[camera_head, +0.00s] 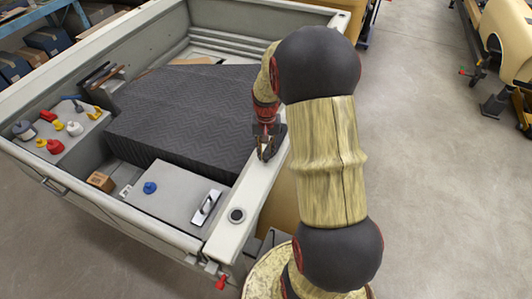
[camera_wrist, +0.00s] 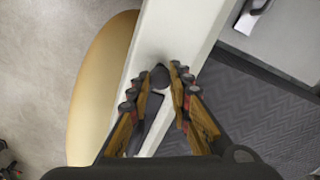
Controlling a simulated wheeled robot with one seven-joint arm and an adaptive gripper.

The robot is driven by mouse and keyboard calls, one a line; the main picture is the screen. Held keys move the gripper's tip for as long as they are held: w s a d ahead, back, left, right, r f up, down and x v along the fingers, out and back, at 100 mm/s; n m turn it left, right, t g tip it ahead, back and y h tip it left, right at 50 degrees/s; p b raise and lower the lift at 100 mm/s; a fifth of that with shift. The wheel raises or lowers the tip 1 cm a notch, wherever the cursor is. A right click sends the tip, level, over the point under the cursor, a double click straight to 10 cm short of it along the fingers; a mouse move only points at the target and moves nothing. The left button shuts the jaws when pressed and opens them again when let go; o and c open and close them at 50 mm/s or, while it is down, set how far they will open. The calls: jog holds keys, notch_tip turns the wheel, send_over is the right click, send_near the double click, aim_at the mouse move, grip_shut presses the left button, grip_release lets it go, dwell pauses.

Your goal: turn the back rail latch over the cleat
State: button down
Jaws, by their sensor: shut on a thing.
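My gripper (camera_head: 265,153) is low over the pale rail along the right side of the boat-like shell. In the wrist view its fingertips (camera_wrist: 156,76) are on either side of a dark rounded knob (camera_wrist: 160,74) on the rail, and they are shut on it. I take this knob to be part of the back rail latch. A dark flat piece (camera_wrist: 151,118) lies on the rail between the fingers; I cannot tell whether it is the latch arm or the cleat. The fingers and wrist hide much of this spot, and the latch's angle to the cleat is unclear.
The rail (camera_head: 257,185) also carries a dark round fitting (camera_head: 236,215) nearer the front. Inside the shell are a dark ribbed cover (camera_head: 190,110), a grey box top with a black-handled plate (camera_head: 206,207) and a blue knob (camera_head: 150,187). Open floor (camera_head: 430,170) lies to the right.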

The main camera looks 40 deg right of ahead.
aim_at(266, 154)
jog(key=n+b, duration=0.1)
jog(key=n, duration=0.3)
jog(key=shift+w+n, duration=0.1)
jog(key=shift+n, duration=0.3)
jog(key=shift+r, duration=0.1)
jog(key=c, duration=1.6)
grip_release()
notch_tip(266, 154, up, 12)
jog(key=shift+f, duration=0.1)
